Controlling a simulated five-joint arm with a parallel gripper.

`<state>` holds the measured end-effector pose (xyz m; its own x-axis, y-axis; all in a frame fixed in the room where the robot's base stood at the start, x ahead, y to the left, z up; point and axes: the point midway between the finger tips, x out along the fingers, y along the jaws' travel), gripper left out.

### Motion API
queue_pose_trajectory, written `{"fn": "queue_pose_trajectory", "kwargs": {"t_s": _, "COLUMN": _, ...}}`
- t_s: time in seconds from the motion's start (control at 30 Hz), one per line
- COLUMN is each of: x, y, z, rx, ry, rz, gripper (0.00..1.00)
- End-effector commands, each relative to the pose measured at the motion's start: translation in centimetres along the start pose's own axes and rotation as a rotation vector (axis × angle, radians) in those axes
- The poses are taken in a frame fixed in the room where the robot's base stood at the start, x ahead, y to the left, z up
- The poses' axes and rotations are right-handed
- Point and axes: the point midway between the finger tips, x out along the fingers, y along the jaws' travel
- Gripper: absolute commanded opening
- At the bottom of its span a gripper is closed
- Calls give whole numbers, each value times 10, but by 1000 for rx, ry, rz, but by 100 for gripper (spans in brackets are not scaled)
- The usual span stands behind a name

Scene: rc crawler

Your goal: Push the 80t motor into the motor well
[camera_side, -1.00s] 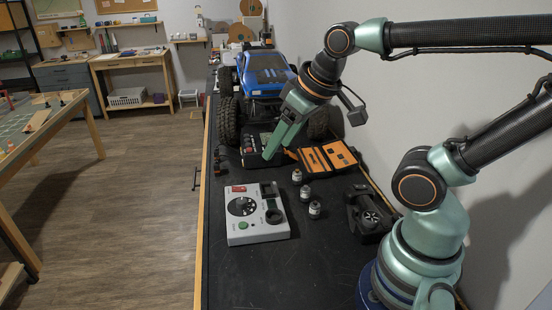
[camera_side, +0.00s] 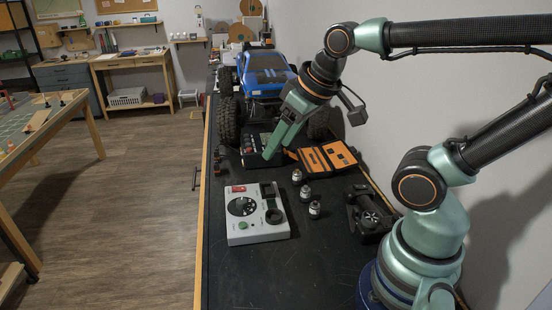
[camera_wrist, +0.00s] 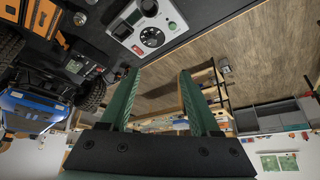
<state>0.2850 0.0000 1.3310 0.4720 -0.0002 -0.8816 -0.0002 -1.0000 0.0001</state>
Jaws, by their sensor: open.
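Three small silver motors stand in a line on the black bench: one at the back (camera_side: 296,175), one in the middle (camera_side: 305,191) and one at the front (camera_side: 315,209). I cannot tell which is the 80t. My gripper (camera_side: 268,155) points down over the bench by the black tray, behind the motors. In the wrist view my gripper (camera_wrist: 158,73) is open, with nothing between its fingers.
A blue crawler truck (camera_side: 266,72) stands at the back of the bench. A black tray (camera_side: 252,152) and an open orange case (camera_side: 328,157) lie in front of it. A black device (camera_side: 368,216) lies right of the motors. The bench front is clear.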

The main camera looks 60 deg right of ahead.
Motion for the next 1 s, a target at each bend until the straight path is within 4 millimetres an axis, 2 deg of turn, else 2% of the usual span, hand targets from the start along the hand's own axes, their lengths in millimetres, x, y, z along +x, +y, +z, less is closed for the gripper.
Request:
{"fn": "queue_pose_trajectory", "kwargs": {"t_s": 0.3, "x": 0, "y": 0, "z": 0, "rx": 0, "ry": 0, "rz": 0, "gripper": 63}}
{"fn": "queue_pose_trajectory", "kwargs": {"t_s": 0.37, "x": 0, "y": 0, "z": 0, "rx": 0, "ry": 0, "rz": 0, "gripper": 69}}
{"fn": "queue_pose_trajectory", "kwargs": {"t_s": 0.67, "x": 2, "y": 2, "z": 0, "rx": -21, "ry": -8, "rz": 3, "gripper": 69}}
{"fn": "queue_pose_trajectory", "kwargs": {"t_s": 0.83, "x": 14, "y": 18, "z": 4, "rx": -202, "ry": -72, "rz": 18, "gripper": 69}}
{"fn": "queue_pose_trajectory", "kwargs": {"t_s": 1.0, "x": 33, "y": 44, "z": 12, "rx": -512, "ry": -182, "rz": 2, "gripper": 69}}
